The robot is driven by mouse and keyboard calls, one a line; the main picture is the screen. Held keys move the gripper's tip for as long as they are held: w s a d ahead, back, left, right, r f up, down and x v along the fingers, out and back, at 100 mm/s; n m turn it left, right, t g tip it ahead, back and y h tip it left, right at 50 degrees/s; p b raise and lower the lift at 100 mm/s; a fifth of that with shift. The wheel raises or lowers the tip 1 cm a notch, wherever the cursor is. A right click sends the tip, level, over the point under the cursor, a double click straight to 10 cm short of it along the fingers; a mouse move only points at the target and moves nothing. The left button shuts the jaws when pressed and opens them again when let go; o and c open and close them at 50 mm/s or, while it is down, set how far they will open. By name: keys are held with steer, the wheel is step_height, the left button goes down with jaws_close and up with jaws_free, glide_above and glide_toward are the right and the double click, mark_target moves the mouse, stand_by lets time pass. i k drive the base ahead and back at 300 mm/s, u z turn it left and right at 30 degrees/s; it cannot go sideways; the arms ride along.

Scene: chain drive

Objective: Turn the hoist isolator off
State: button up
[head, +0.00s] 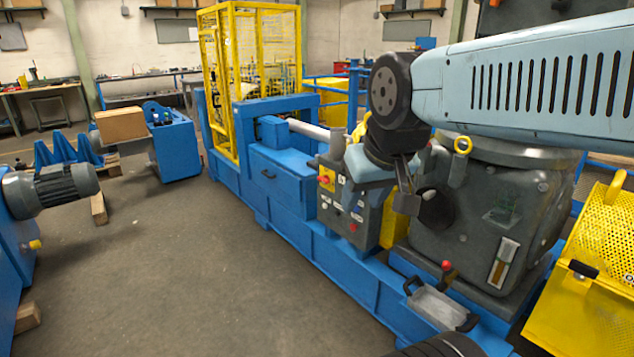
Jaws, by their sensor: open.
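A grey control box (340,208) stands upright on the blue machine frame in the middle of the head view. Its front carries a red knob on a yellow plate (325,180), small labels and switches, and a red button (352,227) low down. I cannot read the labels, so I cannot tell which control is the hoist isolator. My gripper (407,202) is beside the box on its right, in front of the big grey gearbox housing. It is open, and I see nothing held in it. My wrist hides the box's upper right part.
The gearbox housing (490,215) with a red-knobbed lever (446,266) stands to the right. A yellow mesh guard (595,265) is at far right and a yellow cage (262,60) behind. A grey motor (50,188) is at left. The floor between is clear.

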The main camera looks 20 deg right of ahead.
mark_target(326, 180)
steer(key=z, duration=0.05)
steer(key=i, duration=1.85)
steer(key=z, duration=0.5)
